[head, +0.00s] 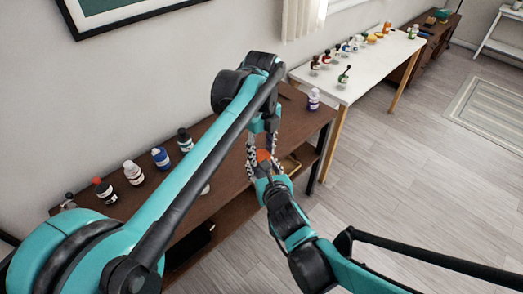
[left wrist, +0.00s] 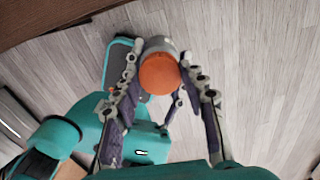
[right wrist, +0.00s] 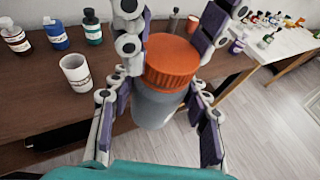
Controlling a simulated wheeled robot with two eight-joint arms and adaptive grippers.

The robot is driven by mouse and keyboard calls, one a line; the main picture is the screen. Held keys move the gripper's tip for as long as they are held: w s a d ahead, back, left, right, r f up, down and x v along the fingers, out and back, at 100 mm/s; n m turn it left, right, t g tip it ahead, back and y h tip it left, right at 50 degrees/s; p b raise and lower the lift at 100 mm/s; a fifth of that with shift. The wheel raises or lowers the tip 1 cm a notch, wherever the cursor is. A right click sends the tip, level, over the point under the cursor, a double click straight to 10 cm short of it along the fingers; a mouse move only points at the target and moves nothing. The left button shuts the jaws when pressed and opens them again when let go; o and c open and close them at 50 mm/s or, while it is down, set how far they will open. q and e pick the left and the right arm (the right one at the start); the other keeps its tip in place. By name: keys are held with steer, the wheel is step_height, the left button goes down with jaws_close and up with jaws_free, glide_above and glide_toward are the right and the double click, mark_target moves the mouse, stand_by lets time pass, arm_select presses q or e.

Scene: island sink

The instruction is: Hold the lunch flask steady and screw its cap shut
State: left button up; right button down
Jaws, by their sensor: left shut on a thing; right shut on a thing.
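The lunch flask (right wrist: 160,104) is a grey cylinder with an orange ribbed cap (right wrist: 171,62) on top, held upright in the air in front of the brown table. The cap also shows in the head view (head: 263,156) and the left wrist view (left wrist: 160,74). My left gripper (head: 262,150) reaches down from above, its fingers shut on either side of the cap. My right gripper (right wrist: 153,92) is shut on the flask body from the side. The cap sits over the mouth; how tightly cannot be told. Fingers hide parts of both.
The brown table (head: 226,150) behind carries several bottles, including a blue one (head: 161,158), and a white cup (right wrist: 76,73). A white table (head: 350,76) with many small bottles stands farther right.

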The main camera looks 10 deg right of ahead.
arm_select(q)
steer(key=m, duration=0.4)
steer(key=shift+m, duration=0.4)
steer(key=m, duration=0.4)
steer(key=shift+m, duration=0.4)
steer(key=o, duration=0.8)
steer(key=shift+r, duration=2.25)
